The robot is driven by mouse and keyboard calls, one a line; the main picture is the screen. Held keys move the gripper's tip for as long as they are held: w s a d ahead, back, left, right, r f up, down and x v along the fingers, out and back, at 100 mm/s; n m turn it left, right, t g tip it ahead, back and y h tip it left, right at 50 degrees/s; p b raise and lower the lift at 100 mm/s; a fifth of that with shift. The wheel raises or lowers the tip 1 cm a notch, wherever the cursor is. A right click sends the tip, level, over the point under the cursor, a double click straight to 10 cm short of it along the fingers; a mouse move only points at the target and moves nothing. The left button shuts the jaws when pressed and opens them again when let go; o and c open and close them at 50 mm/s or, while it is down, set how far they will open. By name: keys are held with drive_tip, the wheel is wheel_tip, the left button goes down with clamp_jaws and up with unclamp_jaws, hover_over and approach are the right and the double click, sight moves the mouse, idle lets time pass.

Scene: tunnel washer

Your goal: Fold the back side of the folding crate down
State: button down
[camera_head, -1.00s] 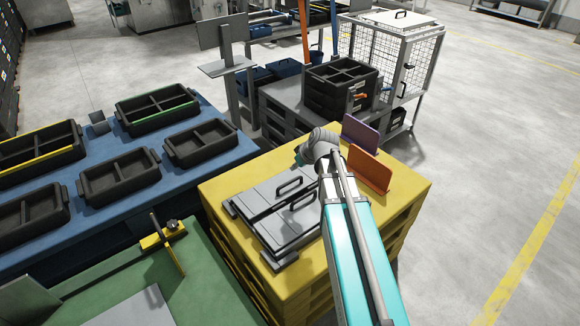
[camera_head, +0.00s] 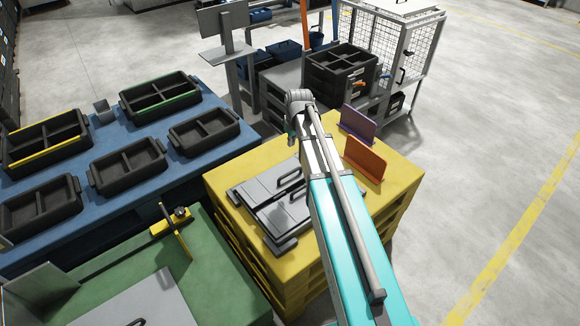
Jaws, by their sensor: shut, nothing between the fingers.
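The grey folding crate (camera_head: 262,197) lies low and nearly flat on the yellow pallet stack (camera_head: 222,188). Its visible panels lie flat, with a dark handle (camera_head: 288,179) on top. My arm covers its right part, so I cannot tell how every side stands. My gripper (camera_head: 291,138) hangs at the far end of my arm, beyond the crate's far edge as seen here. It is small and partly hidden behind my wrist. It is shut and empty, with no clear contact with the crate.
An orange upright plate (camera_head: 366,160) and a purple one (camera_head: 358,124) stand right of my arm on the stack. Black trays (camera_head: 128,165) cover the blue table (camera_head: 215,100) at left. A black divided crate (camera_head: 340,72) and a mesh cage (camera_head: 392,40) stand behind. Open floor lies right.

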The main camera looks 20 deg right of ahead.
drive_tip(key=shift+f, duration=0.2)
drive_tip(key=b, duration=1)
hover_over(291, 173)
drive_tip(key=w, duration=0.2)
wheel_tip(291, 173, down, 10)
drive_tip(key=shift+s+a+f+b, duration=0.1)
drive_tip(key=shift+s+f+b, duration=0.3)
drive_tip(key=shift+f+b, duration=0.5)
drive_tip(key=shift+s+a+f+b, duration=0.1)
drive_tip(key=shift+s+f+b, duration=0.25)
drive_tip(key=shift+f+b, duration=0.5)
drive_tip(key=shift+s+d+f+b, duration=0.2)
drive_tip(key=shift+f+b, duration=0.3)
drive_tip(key=shift+b, duration=0.2)
drive_tip(key=shift+s+f, duration=0.15)
drive_tip(key=shift+f, duration=0.1)
drive_tip(key=shift+s+b, duration=0.3)
drive_tip(key=shift+b, duration=0.05)
drive_tip(key=shift+r, duration=0.1)
